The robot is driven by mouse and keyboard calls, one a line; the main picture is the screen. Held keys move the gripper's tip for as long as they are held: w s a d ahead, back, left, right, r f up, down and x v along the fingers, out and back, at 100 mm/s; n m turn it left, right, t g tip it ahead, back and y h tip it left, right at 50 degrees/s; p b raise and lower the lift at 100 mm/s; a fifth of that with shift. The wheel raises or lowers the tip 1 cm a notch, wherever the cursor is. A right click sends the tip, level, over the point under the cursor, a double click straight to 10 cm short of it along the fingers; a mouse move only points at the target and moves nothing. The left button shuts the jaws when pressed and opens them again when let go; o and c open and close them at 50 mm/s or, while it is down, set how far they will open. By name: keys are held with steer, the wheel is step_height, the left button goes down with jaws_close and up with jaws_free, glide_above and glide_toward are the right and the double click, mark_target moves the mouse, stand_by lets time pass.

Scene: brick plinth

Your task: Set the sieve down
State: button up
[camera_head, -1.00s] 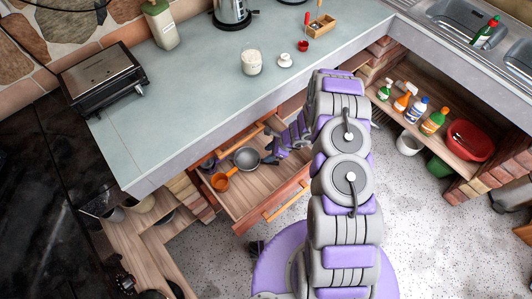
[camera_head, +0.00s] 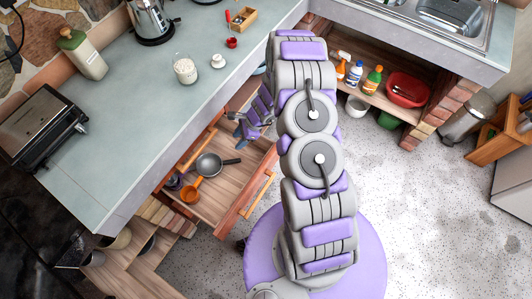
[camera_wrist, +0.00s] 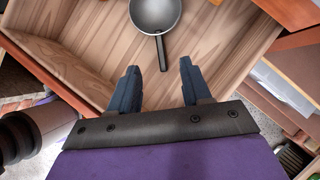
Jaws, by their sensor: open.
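The sieve (camera_head: 208,165), a grey round bowl with a dark handle, lies on the wooden bottom of the open drawer (camera_head: 213,205). Its handle points to the right in the head view. In the wrist view the sieve (camera_wrist: 155,14) is at the top, its handle pointing down toward the space between my fingers. My gripper (camera_head: 243,130) is above and to the right of the sieve, over the drawer's right side. Its two dark fingers (camera_wrist: 158,70) are apart with nothing between them. The bowl's mesh is too small to make out.
The counter (camera_head: 130,125) overhangs the drawer's back, bearing a grill (camera_head: 40,120), a jar (camera_head: 185,70) and a kettle (camera_head: 150,20). Bottles and a red basin (camera_head: 407,90) stand on the right shelf.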

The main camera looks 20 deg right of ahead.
steer(key=s+a+r+n+g, duration=0.1)
steer(key=s+a+r+n, duration=0.25)
steer(key=r, duration=0.65)
steer(key=s+a+r+n+g, duration=0.15)
steer(key=s+r+n, duration=0.3)
steer(key=r, duration=0.45)
steer(key=s+a+r+n, duration=0.3)
steer(key=r+n, duration=0.1)
steer(key=r, duration=0.6)
steer(key=s+d+r+n+h, duration=0.2)
steer(key=s+d+r, duration=0.1)
steer(key=s, duration=0.4)
steer(key=s+d+r+n+h, duration=0.2)
steer(key=s+d+r+n, duration=0.1)
steer(key=s, duration=0.5)
steer(key=s+d+r+n+h, duration=0.2)
steer(key=s+r, duration=0.3)
steer(key=s, duration=0.3)
steer(key=shift+d+n, duration=0.55)
steer(key=shift+n, duration=0.05)
